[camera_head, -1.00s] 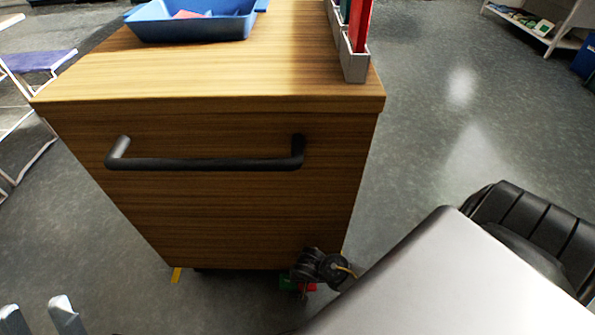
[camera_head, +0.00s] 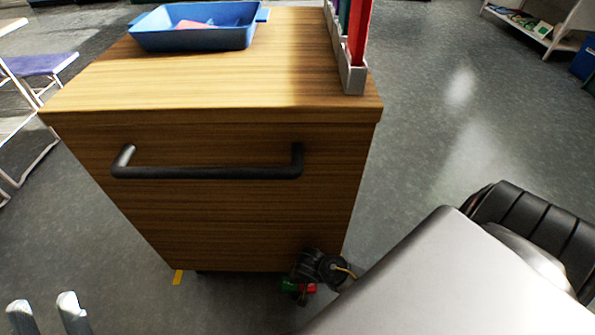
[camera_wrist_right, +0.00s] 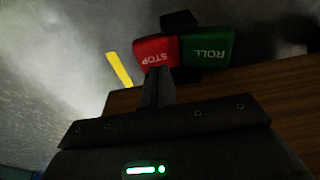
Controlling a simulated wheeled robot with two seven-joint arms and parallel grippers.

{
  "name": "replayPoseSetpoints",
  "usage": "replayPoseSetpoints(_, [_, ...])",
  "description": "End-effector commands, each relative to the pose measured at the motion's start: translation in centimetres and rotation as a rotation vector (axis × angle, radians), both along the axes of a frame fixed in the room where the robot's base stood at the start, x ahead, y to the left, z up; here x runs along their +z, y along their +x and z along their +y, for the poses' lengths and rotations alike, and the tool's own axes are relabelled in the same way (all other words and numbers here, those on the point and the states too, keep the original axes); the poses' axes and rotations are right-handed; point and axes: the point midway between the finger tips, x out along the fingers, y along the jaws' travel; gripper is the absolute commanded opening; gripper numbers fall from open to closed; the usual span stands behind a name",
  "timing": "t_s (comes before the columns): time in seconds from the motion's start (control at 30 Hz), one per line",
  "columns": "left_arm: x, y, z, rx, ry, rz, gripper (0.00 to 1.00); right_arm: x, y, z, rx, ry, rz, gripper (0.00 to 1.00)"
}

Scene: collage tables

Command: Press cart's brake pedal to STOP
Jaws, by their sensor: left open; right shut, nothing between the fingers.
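The wooden cart (camera_head: 230,225) stands in front of me with a dark bar handle (camera_head: 210,172). Its brake pedal is low at the cart's near right corner, with a red STOP half (camera_wrist_right: 155,50) and a green ROLL half (camera_wrist_right: 207,47). The pedal also shows small in the head view (camera_head: 289,285), partly hidden by my right wrist. My right gripper (camera_wrist_right: 158,75) is shut and empty, its tips overlapping the lower edge of the STOP half in the wrist view; I cannot tell if they touch. My left gripper (camera_head: 45,308) is open and empty at the lower left, away from the cart.
A blue tray (camera_head: 195,38) and a grey holder (camera_head: 352,80) with upright red and green items stand on the cart top. Chairs are at the left.

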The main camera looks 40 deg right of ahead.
Motion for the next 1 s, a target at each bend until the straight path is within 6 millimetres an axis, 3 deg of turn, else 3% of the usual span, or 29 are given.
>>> replayPoseSetpoints(0.8, [-4.4,1.8,-4.6,-0.096,0.269,0.492,0.41,3.1,0.0,0.0,0.000,-0.001,0.001,0.00])
replayPoseSetpoints(1.0, [-6.0,2.3,-4.5,-0.083,0.315,0.592,0.41,3.4,0.0,0.0,-0.001,-0.001,0.001,0.00])
